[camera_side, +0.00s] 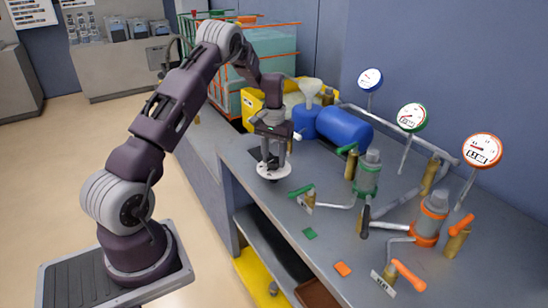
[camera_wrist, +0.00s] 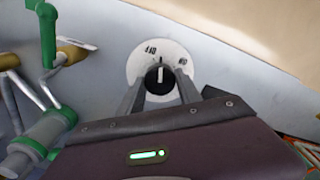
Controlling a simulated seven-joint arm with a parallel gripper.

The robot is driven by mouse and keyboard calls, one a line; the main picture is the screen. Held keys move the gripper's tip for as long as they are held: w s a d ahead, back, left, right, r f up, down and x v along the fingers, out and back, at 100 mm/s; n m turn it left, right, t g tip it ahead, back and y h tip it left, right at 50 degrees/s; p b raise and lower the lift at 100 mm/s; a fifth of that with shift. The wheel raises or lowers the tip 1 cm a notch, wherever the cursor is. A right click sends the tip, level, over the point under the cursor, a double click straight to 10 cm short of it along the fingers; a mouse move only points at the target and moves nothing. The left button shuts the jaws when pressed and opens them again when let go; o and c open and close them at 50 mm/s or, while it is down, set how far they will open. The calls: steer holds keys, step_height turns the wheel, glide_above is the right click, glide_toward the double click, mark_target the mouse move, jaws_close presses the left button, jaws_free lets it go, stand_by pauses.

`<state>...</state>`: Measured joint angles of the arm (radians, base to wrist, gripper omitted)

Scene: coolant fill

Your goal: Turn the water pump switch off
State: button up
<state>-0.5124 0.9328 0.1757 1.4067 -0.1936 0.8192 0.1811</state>
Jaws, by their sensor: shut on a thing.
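The water pump switch is a black rotary knob (camera_wrist: 159,77) on a round white plate (camera_wrist: 146,57). The plate also shows in the side view on the bench top (camera_side: 273,172), below my gripper (camera_side: 271,162). In the wrist view my gripper (camera_wrist: 160,88) has one finger on each side of the knob and is shut on it. The knob's white line points up in that view, between the OFF label at upper left and the ON label at right. The lower part of the knob is hidden by my gripper.
Green-handled (camera_side: 301,191) and orange-handled (camera_side: 408,275) valves with pipes stand on the bench to the right. Three round gauges stand behind them. A blue drum (camera_side: 344,127) and a funnel (camera_side: 310,88) are behind my gripper. Bare bench lies in front of the switch.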

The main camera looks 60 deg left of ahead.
steer(key=shift+n, duration=2.2)
steer(key=o, duration=1.4)
steer(key=shift+c, duration=0.2)
